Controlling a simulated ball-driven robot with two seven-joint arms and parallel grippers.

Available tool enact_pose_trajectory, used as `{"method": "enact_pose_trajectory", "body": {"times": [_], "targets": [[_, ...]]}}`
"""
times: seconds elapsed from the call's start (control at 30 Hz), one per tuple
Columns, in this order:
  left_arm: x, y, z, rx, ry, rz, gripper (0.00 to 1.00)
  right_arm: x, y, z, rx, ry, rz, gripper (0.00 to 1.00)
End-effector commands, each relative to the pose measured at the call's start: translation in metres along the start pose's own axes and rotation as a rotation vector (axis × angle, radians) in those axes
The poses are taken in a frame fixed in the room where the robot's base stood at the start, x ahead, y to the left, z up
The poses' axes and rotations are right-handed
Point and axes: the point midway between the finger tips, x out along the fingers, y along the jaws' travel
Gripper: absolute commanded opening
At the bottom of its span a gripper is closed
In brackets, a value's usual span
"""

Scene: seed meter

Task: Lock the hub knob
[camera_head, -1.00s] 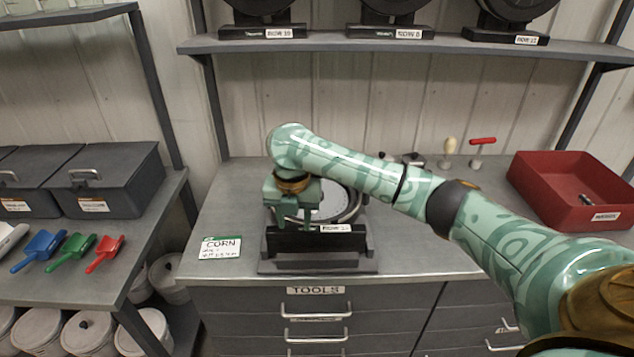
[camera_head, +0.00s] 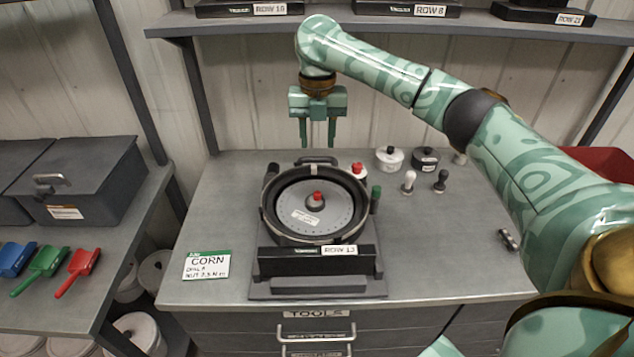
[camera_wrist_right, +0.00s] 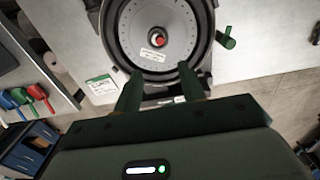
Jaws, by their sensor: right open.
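The seed meter (camera_head: 280,231) stands on the bench in a dark stand labelled ROW 13, with a pale disc lying face up inside its black ring. The hub knob (camera_head: 315,201), dark with a red top, sits at the disc's centre; it also shows in the right wrist view (camera_wrist_right: 158,40). I cannot tell its locked or unlocked position. My right gripper (camera_head: 317,146) is open and empty, raised above and behind the meter with fingers pointing down. In the right wrist view its two fingers (camera_wrist_right: 160,88) are apart, with the meter beyond them. My left gripper is not in view.
A CORN card (camera_head: 207,265) lies left of the meter. A green-handled part (camera_head: 375,198) stands at the meter's right side. Two small pots, a white one (camera_head: 389,158) and a black one (camera_head: 425,159), and small knobbed tools stand to the right. A shelf (camera_head: 400,27) runs above.

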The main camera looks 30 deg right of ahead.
Motion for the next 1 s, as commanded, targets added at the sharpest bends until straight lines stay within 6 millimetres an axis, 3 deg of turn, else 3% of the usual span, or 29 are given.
{"method": "enact_pose_trajectory", "body": {"times": [0.23, 0.5, 0.7, 1.0], "targets": [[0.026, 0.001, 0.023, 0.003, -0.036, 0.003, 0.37, 0.064, 0.0, -0.001, 0.001, 0.006, -0.003, 0.4], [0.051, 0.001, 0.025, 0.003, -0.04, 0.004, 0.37, 0.127, 0.0, -0.001, 0.0, 0.003, -0.002, 0.4], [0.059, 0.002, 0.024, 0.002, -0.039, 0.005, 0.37, 0.15, 0.0, 0.0, -0.001, 0.0, -0.002, 0.4], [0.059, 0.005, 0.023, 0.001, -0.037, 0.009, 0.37, 0.154, 0.0, 0.0, 0.0, -0.001, 0.0, 0.4]]}}
